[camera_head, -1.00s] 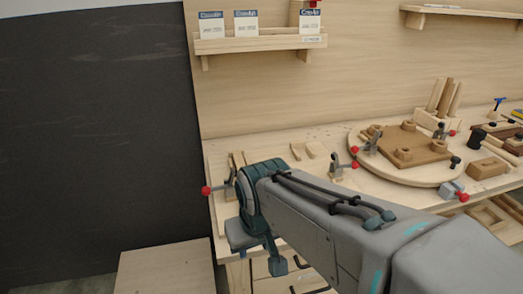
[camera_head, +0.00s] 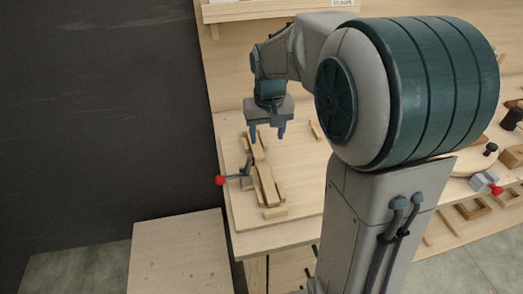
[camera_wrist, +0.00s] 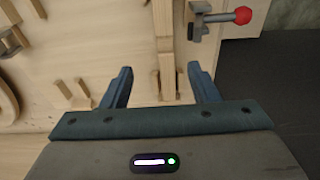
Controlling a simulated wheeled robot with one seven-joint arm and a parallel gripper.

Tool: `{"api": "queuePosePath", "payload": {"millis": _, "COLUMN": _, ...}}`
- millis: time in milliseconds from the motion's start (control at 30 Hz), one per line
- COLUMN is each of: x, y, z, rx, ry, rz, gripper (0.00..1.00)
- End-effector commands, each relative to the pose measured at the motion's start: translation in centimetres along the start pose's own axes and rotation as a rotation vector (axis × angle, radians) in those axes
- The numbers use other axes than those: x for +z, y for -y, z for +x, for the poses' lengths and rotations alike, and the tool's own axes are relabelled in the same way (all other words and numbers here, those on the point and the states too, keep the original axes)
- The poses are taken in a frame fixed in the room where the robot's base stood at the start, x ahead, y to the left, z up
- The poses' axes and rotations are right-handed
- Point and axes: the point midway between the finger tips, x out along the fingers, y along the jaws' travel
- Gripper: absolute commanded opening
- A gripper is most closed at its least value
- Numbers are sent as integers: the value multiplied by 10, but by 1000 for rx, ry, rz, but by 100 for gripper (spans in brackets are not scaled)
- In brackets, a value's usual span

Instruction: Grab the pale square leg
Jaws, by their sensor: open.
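A long pale wooden piece that looks like the square leg (camera_head: 266,184) lies lengthwise on the board at the left end of the bench. Other wooden strips lie close against it, so its exact outline is hard to tell. My gripper (camera_head: 268,134) points down above the far end of this piece, open and apart from it. In the wrist view the piece (camera_wrist: 165,45) runs between the open fingers (camera_wrist: 160,72). Nothing is held.
A toggle clamp with a red knob (camera_head: 220,180) stands just left of the piece; it also shows in the wrist view (camera_wrist: 242,15). A short block (camera_head: 275,212) lies at the near end. A lower wooden surface (camera_head: 180,255) is at front left.

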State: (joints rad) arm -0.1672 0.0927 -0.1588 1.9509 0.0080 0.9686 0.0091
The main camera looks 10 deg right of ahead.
Motion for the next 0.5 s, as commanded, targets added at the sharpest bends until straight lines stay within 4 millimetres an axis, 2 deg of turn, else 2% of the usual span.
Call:
{"api": "queuePosePath", "payload": {"millis": 33, "x": -7, "y": 1, "z": 1, "rx": 3, "ry": 5, "rz": -3, "gripper": 55}}
{"api": "queuePosePath", "payload": {"millis": 167, "x": -14, "y": 0, "z": 8, "rx": 7, "ry": 11, "rz": -4, "gripper": 55}}
{"api": "queuePosePath", "payload": {"millis": 500, "x": -13, "y": 1, "z": 71, "rx": 7, "ry": 14, "rz": -5, "gripper": 55}}
